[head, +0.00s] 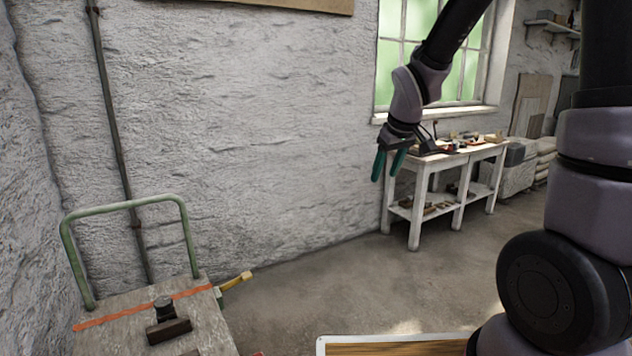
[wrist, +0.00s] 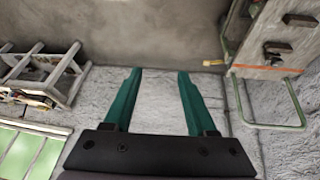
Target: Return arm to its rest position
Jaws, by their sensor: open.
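My gripper (head: 388,165) hangs in the air at the end of my raised arm in the head view, in front of the white wall and left of the workbench. Its two green fingers point down. In the wrist view my gripper (wrist: 157,75) shows both green fingers spread apart with nothing between them. Beyond the fingers are only floor and wall. No plaster sphere shows clearly in either view.
A flat cart (head: 120,312) with a green handle stands at lower left, bearing dark tools and an orange strip. A white workbench (head: 425,165) with tools stands under the window. A white-rimmed wooden surface (head: 395,338) is at the bottom. Floor between is clear.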

